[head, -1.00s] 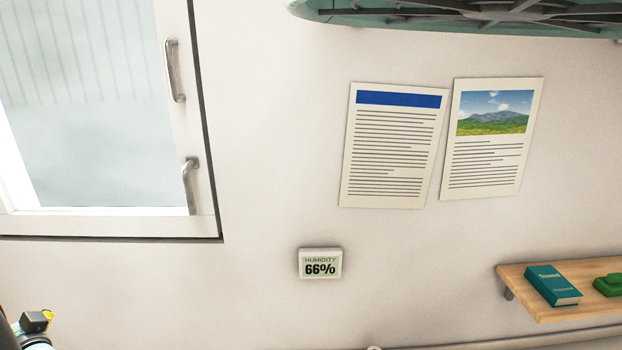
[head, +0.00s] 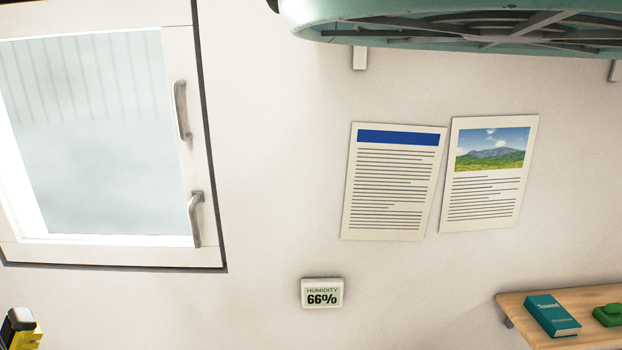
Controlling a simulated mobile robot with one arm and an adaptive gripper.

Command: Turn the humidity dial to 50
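A small white humidity display (head: 322,294) is mounted on the wall, low and near the middle of the head view. It reads "HUMIDITY 66%". No turning dial shows in this view. At the lower left corner a black, white and yellow part (head: 22,330) is cut off by the frame edge. It looks like the end of my arm, far to the left of the display and apart from it in the picture. Its fingers cannot be made out.
A window (head: 110,254) with two handles is at left. Two printed sheets (head: 394,181) (head: 489,173) hang above the display. A wooden shelf (head: 510,301) with a teal book (head: 552,315) and a green object (head: 608,314) is at lower right. A teal slatted unit (head: 350,22) juts out above.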

